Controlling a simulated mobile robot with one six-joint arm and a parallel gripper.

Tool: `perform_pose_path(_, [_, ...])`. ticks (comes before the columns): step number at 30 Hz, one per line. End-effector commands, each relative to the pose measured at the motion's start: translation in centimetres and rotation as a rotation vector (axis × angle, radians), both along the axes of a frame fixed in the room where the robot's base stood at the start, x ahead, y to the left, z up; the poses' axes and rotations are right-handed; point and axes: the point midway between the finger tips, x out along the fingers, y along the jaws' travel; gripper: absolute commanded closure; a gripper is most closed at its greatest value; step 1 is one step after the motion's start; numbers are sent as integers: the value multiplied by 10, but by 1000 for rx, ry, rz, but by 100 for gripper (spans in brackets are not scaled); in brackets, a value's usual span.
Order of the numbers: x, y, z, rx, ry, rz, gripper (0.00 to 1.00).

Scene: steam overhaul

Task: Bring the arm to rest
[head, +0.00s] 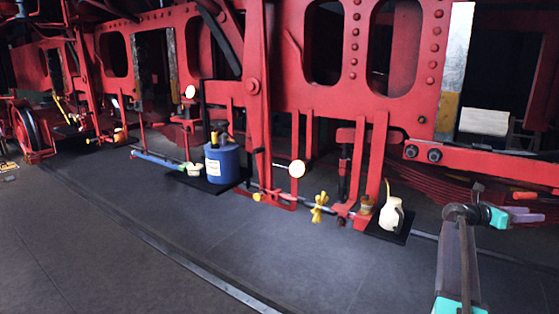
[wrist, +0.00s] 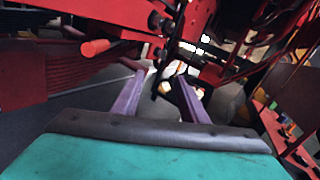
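My gripper (head: 528,214) is at the right edge of the head view, with purple fingers and a teal body. It is in the air in front of the red steel frame (head: 395,75). In the wrist view the two purple fingers of my gripper (wrist: 161,79) stand apart, with nothing visibly held between them. Dark floor and part of a pale object show beyond the fingertips. A red-orange rod end (wrist: 95,47) lies left of the fingers in the wrist view; I cannot tell its distance from them.
A white jug (head: 392,215) stands on a dark mat near the frame's foot. A blue drum (head: 222,163) stands farther left. A yellow valve handle (head: 319,207) sits on low piping. Red ribbed hose or bars lie behind my arm. The grey floor (head: 190,240) in front is clear.

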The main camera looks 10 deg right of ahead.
Motion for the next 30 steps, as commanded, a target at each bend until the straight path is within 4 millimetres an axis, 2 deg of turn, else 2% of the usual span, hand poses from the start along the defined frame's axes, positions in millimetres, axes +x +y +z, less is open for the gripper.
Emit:
perform_pose_path(8, [32, 26, -29, 19, 27, 45, 61])
perform_pose_path(14, [57, 52, -63, 40, 60, 85, 61])
perform_pose_path(16, [66, 64, -81, 51, 76, 102, 61])
perform_pose_path(23, [95, 127, -165, 124, 137, 179, 61])
perform_pose_path(30, [101, 197, -263, 243, 177, 242, 61])
